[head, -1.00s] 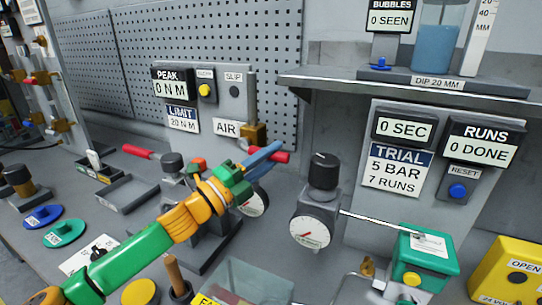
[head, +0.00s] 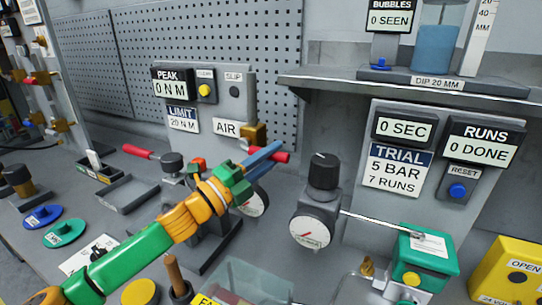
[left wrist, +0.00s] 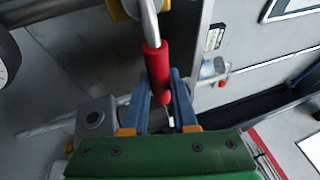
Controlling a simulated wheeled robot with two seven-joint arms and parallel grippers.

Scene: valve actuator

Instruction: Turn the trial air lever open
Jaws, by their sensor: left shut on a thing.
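The trial air lever has a red grip (head: 279,156) on a metal rod, on a brass valve body (head: 256,134) beside the AIR label (head: 226,129). In the left wrist view the red grip (left wrist: 156,66) runs down between the blue fingers. My left gripper (head: 268,153), with blue fingers and a green and orange arm, is shut on the red grip. The fingers hide part of the grip in the head view. My right gripper is not in view.
A regulator with a black knob (head: 323,171) and a gauge (head: 311,232) stands right of my gripper. Another gauge (head: 254,201) sits just below it. The shelf (head: 350,83) overhangs at the upper right. A clear bin (head: 245,279) stands in front.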

